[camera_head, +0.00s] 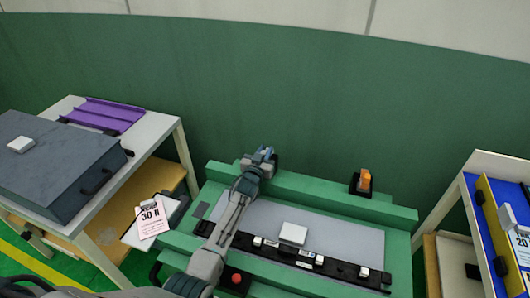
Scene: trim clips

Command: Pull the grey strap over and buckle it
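I cannot make out a grey strap or a buckle for certain. A green bench (400,212) carries a flat grey panel (340,236). A black strip (330,265) with several small white and metal pieces runs along the panel's near side. A white block (293,234) sits at the panel's near edge, just behind the strip. My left gripper (263,154) is over the bench's raised back ledge, beyond the panel. Its fingers are too small to show whether they are open or hold anything. My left arm covers part of the panel and strip. My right gripper is out of view.
An orange lamp (364,180) stands on the back ledge. A red button (236,278) is at the bench's front. A left table (150,137) holds a dark grey case (60,165) and purple tray (104,115). A shelf unit (452,200) stands right. A green wall is behind.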

